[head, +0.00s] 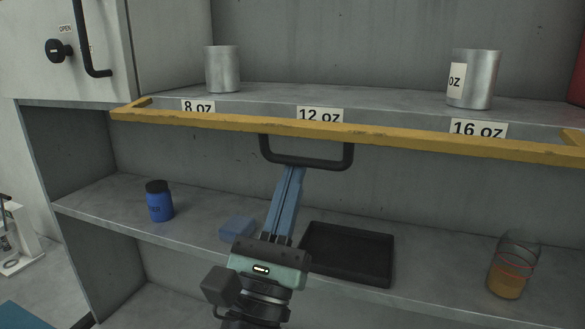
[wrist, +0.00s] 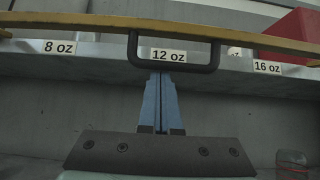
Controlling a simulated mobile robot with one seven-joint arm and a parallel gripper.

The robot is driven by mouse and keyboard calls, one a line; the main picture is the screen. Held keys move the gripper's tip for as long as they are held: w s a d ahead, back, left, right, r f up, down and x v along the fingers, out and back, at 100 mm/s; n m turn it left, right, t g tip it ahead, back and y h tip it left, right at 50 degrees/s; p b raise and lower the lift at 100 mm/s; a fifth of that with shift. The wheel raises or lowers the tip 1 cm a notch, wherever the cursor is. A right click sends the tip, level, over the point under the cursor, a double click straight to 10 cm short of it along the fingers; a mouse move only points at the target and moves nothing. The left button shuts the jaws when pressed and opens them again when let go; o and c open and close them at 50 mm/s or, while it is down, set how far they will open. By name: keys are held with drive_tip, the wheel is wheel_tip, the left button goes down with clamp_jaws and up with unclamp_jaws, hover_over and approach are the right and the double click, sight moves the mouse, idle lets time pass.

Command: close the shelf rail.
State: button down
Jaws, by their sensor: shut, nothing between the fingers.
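The yellow shelf rail (head: 230,122) runs across the front of the upper shelf, in front of the size labels. It also crosses the top of the wrist view (wrist: 90,20). Its black handle (head: 308,164) hangs below the rail's middle, under the 12 oz label (head: 320,115). My gripper (head: 295,170) is shut and empty, with its blue fingers pointing up. Its tips are at the lower bar of the handle in both views; I cannot tell whether they touch it. In the wrist view the handle (wrist: 174,67) surrounds the 12 oz label above my fingertips.
Metal cups stand on the upper shelf at left (head: 222,70) and right (head: 473,80). The lower shelf holds a blue jar (head: 160,203), a blue block (head: 237,228), a black tray (head: 345,255) and a glass with amber contents (head: 510,270). A cabinet (head: 110,35) is at upper left.

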drive_tip(key=shift+s+a+r+p, duration=0.1)
drive_tip(key=shift+s+r+p, duration=0.15)
drive_tip(key=shift+p, duration=1.15)
